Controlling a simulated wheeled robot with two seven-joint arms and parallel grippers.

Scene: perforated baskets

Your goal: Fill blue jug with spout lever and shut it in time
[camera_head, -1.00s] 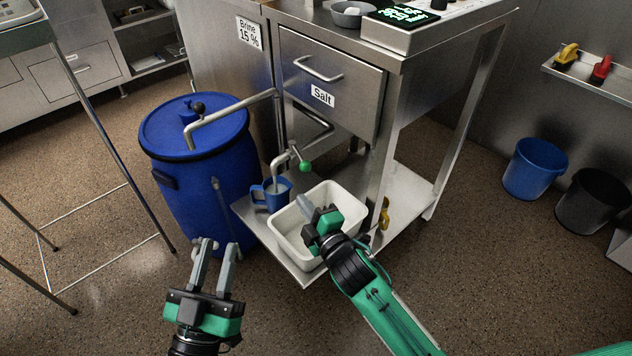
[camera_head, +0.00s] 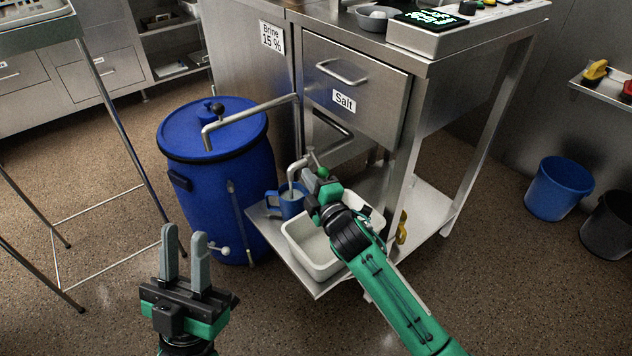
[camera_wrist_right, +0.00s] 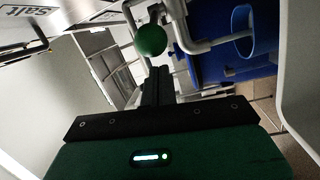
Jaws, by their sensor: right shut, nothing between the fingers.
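The blue jug (camera_head: 291,206) stands upright on the low metal shelf, under the mouth of the bent metal spout (camera_head: 292,170). A thin pale streak shows between spout and jug; I cannot tell how full the jug is. The lever's green ball knob (camera_wrist_right: 152,40) is plain in the right wrist view, where the jug rim (camera_wrist_right: 243,30) also shows. My right gripper (camera_head: 314,178) is shut and empty, its fingertips (camera_wrist_right: 156,75) close to the knob; contact is unclear. In the head view it covers part of the lever. My left gripper (camera_head: 185,238) is open and empty, away from the jug.
A white tub (camera_head: 315,262) stands right of the jug on the shelf (camera_head: 262,222). A big blue barrel (camera_head: 215,165) stands to the left. The salt drawer (camera_head: 350,85) is above. Blue (camera_head: 552,188) and black (camera_head: 610,222) bins stand at right. Floor in front is free.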

